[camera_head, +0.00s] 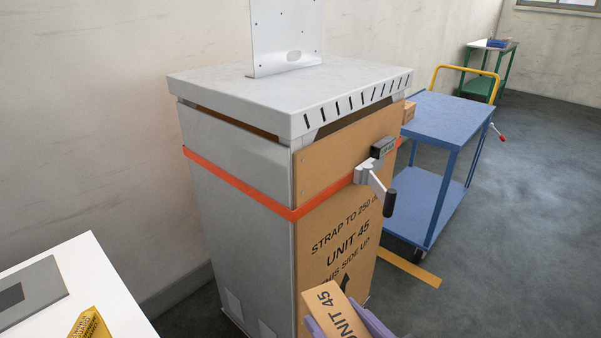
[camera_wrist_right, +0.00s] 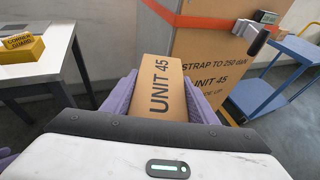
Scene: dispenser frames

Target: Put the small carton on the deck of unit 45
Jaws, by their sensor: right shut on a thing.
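The small carton (camera_head: 330,308) is brown cardboard printed "UNIT 45". It is at the bottom of the head view, in front of the big unit. My right gripper (camera_head: 352,318) is shut on it, with purple fingers on both sides. The carton also shows in the right wrist view (camera_wrist_right: 160,88) between the fingers (camera_wrist_right: 160,98). Unit 45 (camera_head: 235,180) is a tall grey cabinet with a brown front panel reading "UNIT 45". Its grey deck (camera_head: 215,84) on top is flat, with an upright plate (camera_head: 288,30) standing on it.
An orange strap (camera_head: 240,187) circles the unit, with a ratchet and crank handle (camera_head: 378,178) sticking out at the front. A blue cart (camera_head: 450,118) stands to the right. A white table (camera_head: 90,270) with a yellow corner guard box (camera_head: 90,325) is at lower left.

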